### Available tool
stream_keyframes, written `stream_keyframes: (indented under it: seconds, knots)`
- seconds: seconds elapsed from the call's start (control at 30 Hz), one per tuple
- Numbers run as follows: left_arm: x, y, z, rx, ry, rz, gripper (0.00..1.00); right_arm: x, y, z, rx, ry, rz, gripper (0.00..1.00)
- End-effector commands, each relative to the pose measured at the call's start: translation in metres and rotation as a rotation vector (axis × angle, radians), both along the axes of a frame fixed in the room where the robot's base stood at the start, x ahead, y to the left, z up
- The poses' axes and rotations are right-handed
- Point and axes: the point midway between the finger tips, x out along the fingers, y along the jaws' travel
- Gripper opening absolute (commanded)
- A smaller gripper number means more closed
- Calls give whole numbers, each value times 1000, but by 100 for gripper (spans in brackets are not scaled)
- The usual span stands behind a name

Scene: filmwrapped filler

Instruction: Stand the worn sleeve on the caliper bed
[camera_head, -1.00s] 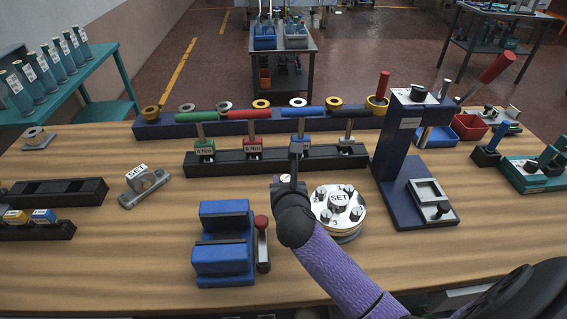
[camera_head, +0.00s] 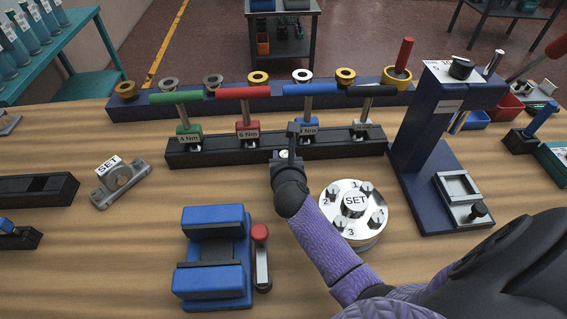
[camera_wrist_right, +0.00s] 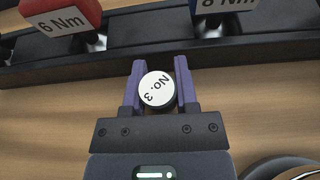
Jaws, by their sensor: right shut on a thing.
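My right gripper (camera_head: 285,160) is just in front of the black torque-driver rack. In the right wrist view its two purple fingers (camera_wrist_right: 157,82) are shut on a small round piece (camera_wrist_right: 156,90) with a white top marked "No. 3". Its dark side is mostly hidden. I cannot tell whether this piece is the worn sleeve. Several ring-shaped sleeves sit on the long navy rail (camera_head: 232,98) at the back, among them a brass one (camera_head: 122,89). No part is clearly marked as the caliper bed. My left gripper is not in view.
The black rack (camera_head: 190,155) holds several coloured T-handles. A round metal SET turret (camera_head: 353,204) lies to the right of my forearm. A blue vise (camera_head: 213,222) stands front left, a grey SET block (camera_head: 116,177) behind it. A tall navy stand (camera_head: 425,150) is at right.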

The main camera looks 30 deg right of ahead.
Motion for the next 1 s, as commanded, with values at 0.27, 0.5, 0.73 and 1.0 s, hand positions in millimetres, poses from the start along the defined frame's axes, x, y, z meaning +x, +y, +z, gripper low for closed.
stream_keyframes:
  seconds: [0.27,0.5,0.73,1.0]
  knots:
    - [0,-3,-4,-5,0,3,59,0,0,-6,0,-1,0,0]
    - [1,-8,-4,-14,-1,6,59,0,0,-7,0,-1,0,72]
    - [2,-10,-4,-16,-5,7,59,0,0,-7,0,-1,0,72]
    - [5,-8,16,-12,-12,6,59,-30,14,13,1,2,1,72]
